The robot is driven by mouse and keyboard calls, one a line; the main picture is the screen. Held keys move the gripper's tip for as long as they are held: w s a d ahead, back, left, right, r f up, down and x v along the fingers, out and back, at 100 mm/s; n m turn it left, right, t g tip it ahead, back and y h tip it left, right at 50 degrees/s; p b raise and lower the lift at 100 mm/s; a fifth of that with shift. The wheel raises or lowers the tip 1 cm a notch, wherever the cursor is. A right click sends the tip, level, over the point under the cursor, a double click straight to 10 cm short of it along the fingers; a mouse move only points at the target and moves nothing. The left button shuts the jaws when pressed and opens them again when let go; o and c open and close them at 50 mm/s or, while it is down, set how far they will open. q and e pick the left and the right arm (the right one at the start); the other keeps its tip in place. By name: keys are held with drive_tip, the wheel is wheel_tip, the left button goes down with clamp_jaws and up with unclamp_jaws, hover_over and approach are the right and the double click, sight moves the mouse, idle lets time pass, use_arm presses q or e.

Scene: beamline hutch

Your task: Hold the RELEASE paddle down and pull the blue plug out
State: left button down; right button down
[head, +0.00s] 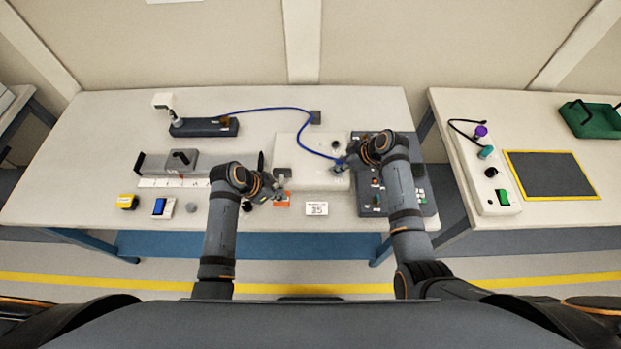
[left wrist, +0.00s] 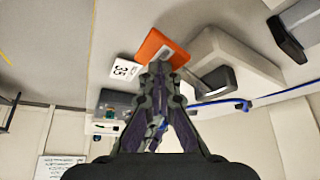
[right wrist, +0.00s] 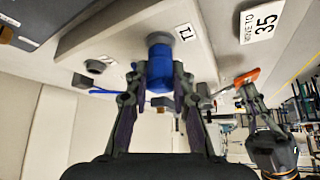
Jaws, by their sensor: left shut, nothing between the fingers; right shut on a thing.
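The blue plug (right wrist: 159,70) is between the fingers of my right gripper (right wrist: 157,88) in the right wrist view, its grey end against the white box (right wrist: 200,50) by a "T1" label. Whether it is fully seated I cannot tell. My right gripper also shows at the box's right side in the head view (head: 341,164). The orange paddle (left wrist: 160,47) is at the box's other end. My left gripper (left wrist: 160,68) is shut and empty, its tips overlapping the paddle's edge in the left wrist view; contact and any pressing are unclear. The paddle shows partly in the head view (head: 283,201).
A blue cable (head: 268,109) runs from a dark block (head: 205,128) behind the box. A "35" card (head: 317,209) lies in front. A dark control panel (head: 415,180) is right of the box. A blue switch (head: 160,206) and yellow button (head: 127,201) lie at left.

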drive_tip(key=shift+r, duration=0.15)
idle(0.4)
drive_tip(key=shift+r, duration=2.9)
use_arm(q)
wheel_tip(320, 180, up, 7)
drive_tip(key=v, duration=1.2)
